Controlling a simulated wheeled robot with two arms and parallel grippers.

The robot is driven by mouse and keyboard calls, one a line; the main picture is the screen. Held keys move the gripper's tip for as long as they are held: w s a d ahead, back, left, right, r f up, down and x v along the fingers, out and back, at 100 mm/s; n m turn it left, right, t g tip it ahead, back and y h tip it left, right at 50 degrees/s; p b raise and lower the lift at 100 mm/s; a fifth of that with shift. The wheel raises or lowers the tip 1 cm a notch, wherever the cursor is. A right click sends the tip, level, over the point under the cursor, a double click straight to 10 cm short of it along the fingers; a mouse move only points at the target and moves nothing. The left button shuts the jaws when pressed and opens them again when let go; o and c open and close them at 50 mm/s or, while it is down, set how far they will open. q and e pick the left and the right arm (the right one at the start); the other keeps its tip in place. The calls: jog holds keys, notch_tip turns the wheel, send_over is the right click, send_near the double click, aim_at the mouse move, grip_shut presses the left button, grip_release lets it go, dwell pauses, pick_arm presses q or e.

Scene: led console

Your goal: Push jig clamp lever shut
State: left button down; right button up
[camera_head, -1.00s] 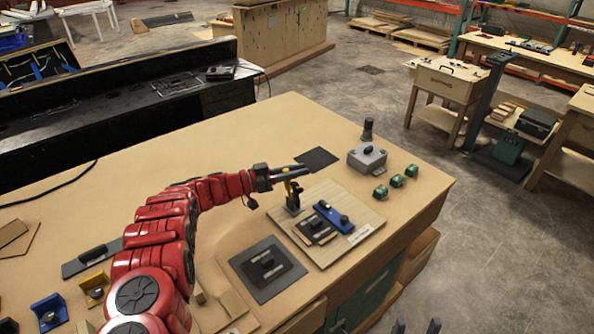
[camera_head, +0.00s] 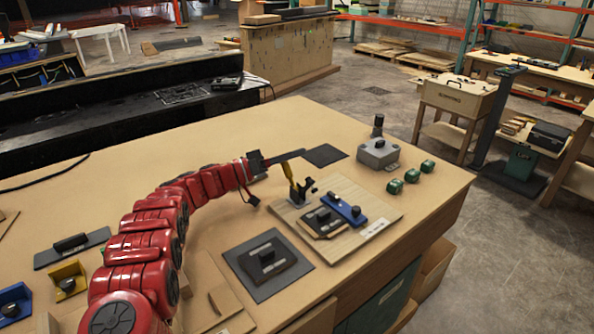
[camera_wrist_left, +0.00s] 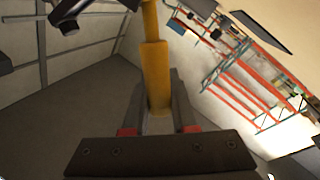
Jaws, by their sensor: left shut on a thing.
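The jig clamp (camera_head: 300,194) has a dark body at the back left corner of the wooden jig board (camera_head: 378,233). Its yellow lever (camera_head: 288,176) stands up from the body and leans to the upper left. My left gripper (camera_head: 286,158) is shut on the upper part of the lever. In the left wrist view the yellow lever (camera_wrist_left: 156,75) runs between the two dark fingers (camera_wrist_left: 158,105). A blue bar with a black knob (camera_head: 343,210) and a dark block (camera_head: 321,222) sit on the board. My right gripper is out of view.
A grey box with a black knob (camera_head: 378,152) and several green parts (camera_head: 411,177) stand behind and right. A flat dark sheet (camera_head: 325,155) lies behind the gripper.

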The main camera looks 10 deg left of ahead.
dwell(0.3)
pick_arm(q)
jog(key=c, duration=0.7)
grip_release()
notch_tip(320, 180, up, 5)
jog(key=p, duration=0.4)
jog(key=s+p, duration=0.5)
jog(key=p, duration=0.3)
jog(key=s+d+p, duration=0.1)
jog(key=s+p, duration=0.4)
jog(key=p, duration=0.4)
jog(key=s+d+p, duration=0.1)
jog(key=s+p, duration=0.4)
jog(key=p, duration=0.4)
jog(key=shift+s+f, duration=0.1)
jog(key=shift+s, duration=0.3)
